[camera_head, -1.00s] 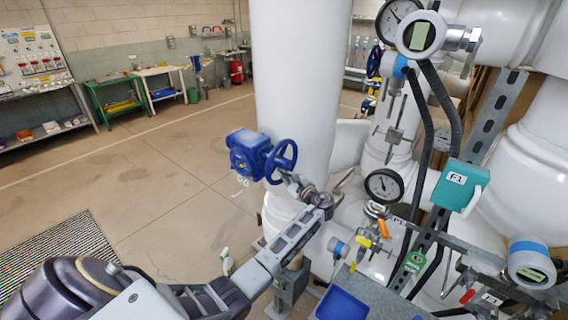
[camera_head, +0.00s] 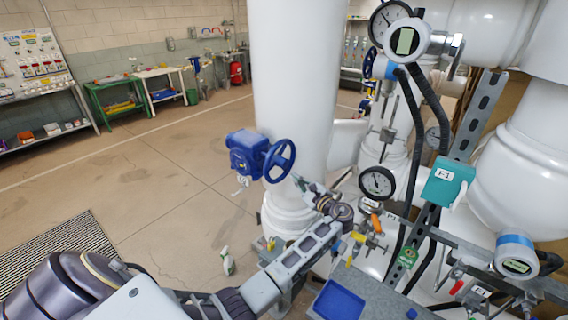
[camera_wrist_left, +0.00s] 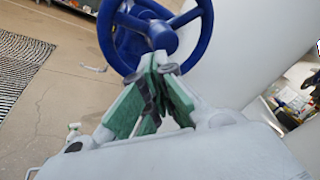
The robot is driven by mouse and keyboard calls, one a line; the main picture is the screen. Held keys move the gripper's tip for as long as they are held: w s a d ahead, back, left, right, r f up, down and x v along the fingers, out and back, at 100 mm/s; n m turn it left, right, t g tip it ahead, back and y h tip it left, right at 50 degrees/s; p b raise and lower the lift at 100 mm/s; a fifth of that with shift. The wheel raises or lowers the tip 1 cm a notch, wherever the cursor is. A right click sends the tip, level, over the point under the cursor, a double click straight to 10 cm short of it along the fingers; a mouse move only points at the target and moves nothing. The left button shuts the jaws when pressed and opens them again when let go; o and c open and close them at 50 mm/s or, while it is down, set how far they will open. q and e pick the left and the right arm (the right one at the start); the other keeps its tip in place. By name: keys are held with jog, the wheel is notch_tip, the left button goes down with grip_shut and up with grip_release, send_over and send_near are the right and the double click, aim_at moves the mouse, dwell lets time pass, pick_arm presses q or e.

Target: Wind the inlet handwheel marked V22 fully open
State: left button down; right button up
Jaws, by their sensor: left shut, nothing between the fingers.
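A blue handwheel (camera_head: 279,160) sits on a blue gearbox (camera_head: 245,151) beside a thick white pipe. My right gripper is out of view.
The white pipe (camera_head: 291,90) stands right behind the wheel. A blue tray (camera_head: 339,303) lies below my left arm. A spray bottle (camera_head: 228,262) stands on the floor. The floor left of the wheel is open.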

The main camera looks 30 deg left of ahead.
pick_arm(q)
jog(key=shift+v, duration=0.95)
jog(key=shift+f, duration=0.1)
